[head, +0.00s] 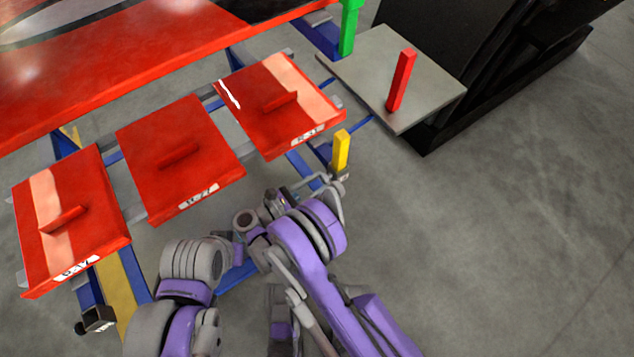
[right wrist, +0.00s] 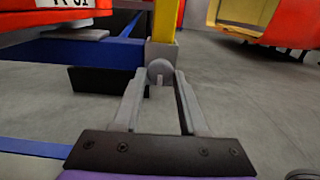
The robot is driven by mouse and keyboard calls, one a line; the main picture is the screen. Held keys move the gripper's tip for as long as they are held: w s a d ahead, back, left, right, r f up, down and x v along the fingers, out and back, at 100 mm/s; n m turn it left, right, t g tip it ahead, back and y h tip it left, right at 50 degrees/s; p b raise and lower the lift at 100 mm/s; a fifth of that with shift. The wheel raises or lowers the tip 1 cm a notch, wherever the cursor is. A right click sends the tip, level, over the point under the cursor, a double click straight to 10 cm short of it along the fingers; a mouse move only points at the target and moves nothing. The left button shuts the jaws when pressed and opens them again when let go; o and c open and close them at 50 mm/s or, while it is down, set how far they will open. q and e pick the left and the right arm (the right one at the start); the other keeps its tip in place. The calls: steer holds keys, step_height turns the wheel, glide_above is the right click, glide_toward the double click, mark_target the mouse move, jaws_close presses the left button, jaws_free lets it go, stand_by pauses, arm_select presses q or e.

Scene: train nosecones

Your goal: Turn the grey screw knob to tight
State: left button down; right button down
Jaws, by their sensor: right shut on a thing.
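The grey screw knob (right wrist: 160,71) is a small round grey ball at the foot of a yellow post (right wrist: 165,22), seen in the right wrist view. My right gripper (right wrist: 160,84) has its two grey fingers on either side of the knob and is shut on it. In the head view my right gripper (head: 336,184) is just below the yellow post (head: 341,150), where the knob cannot be made out clearly. My left arm comes in at the lower left of the head view, but its gripper fingers are not visible.
Three red panels with handles (head: 178,160) lie on a blue frame (head: 240,277) to the left. A grey plate (head: 435,85) with a red post (head: 401,80) and a green post (head: 348,28) stand behind. Open concrete floor (head: 500,220) lies to the right.

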steer(key=shift+r, duration=0.1)
stand_by(0.4)
steer(key=shift+c, duration=2.4)
jaws_free()
